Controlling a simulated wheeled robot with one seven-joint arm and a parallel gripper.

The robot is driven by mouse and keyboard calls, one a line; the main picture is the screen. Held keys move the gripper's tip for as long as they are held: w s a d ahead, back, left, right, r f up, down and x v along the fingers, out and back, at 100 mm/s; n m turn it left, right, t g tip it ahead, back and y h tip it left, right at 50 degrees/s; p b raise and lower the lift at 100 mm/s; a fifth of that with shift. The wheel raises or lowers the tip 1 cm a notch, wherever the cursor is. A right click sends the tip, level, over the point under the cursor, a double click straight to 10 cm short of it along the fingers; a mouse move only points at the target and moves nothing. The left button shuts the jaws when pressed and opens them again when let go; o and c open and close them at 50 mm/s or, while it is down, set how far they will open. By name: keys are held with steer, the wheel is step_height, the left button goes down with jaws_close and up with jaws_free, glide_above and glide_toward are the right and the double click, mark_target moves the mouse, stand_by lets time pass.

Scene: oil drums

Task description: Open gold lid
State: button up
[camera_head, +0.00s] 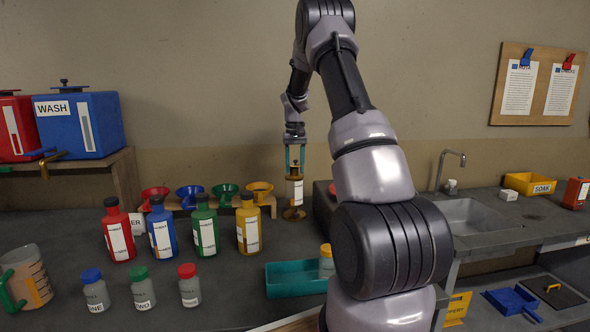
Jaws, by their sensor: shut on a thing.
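My gripper (295,168), with teal fingers, is at the back of the counter, pointing down. It is shut on the top of a small gold-brown item with a white label (296,191). I cannot tell which one is the task's gold lid.
Red, blue and green bottles (204,228) stand left of the gripper, before a wooden rack of coloured funnels (259,188). Small capped bottles (189,286) and a beaker (25,278) are in front. The teal tray (285,283) lies near my arm. A sink (470,213) is right.

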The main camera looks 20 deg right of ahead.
steer(key=shift+r, duration=0.15)
steer(key=shift+w+d+r, duration=0.1)
steer(key=shift+w+r, duration=0.2)
steer(key=shift+r, duration=0.25)
stand_by(0.3)
steer(key=shift+w+d+r, duration=0.1)
steer(key=shift+w+r, duration=0.2)
steer(key=shift+r, duration=0.2)
